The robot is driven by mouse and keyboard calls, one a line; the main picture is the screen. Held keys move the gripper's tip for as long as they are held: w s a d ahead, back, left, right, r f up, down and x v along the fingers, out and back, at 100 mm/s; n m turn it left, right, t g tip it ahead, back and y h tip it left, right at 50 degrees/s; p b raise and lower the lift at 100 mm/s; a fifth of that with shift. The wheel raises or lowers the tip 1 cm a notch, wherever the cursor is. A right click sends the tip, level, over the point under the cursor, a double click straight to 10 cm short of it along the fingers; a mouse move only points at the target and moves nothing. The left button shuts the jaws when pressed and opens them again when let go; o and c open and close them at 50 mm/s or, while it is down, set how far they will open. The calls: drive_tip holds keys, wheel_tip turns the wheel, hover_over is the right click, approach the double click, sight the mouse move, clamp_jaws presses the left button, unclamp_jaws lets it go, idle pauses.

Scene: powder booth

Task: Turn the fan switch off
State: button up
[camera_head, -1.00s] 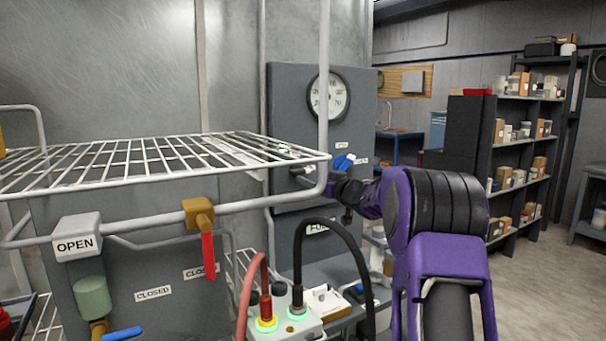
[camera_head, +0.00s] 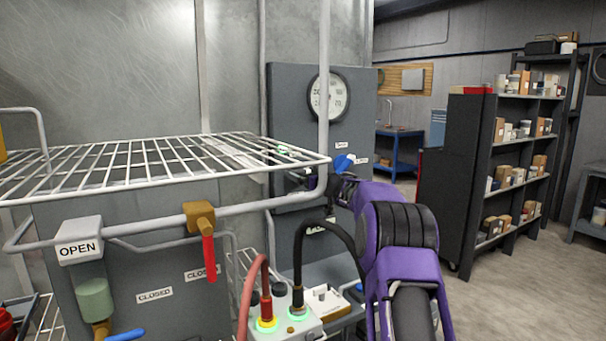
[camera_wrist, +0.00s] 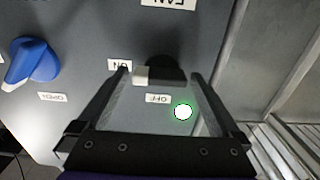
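The fan switch (camera_wrist: 168,70) is a black knob with a pale lever on a grey panel (camera_wrist: 80,30), seen upside down in the wrist view. Its pale end points left, beside the ON label (camera_wrist: 119,65). The OFF label (camera_wrist: 158,98) lies below it, and a green lamp (camera_wrist: 182,112) beside that is lit. My gripper (camera_wrist: 160,74) is open, with one finger on each side of the switch; I cannot tell whether either touches it. In the head view, the rack's rail and my wrist mostly hide the switch and fingers.
A blue knob (camera_wrist: 32,62) with an OPEN label sits beside the switch. A round gauge (camera_head: 328,97) is higher on the panel. A white wire rack (camera_head: 130,165) and its rail stand in front at left. Cables rise from a control box (camera_head: 310,328) below.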

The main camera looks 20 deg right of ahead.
drive_tip(key=c, duration=1.2)
drive_tip(key=shift+o, duration=0.2)
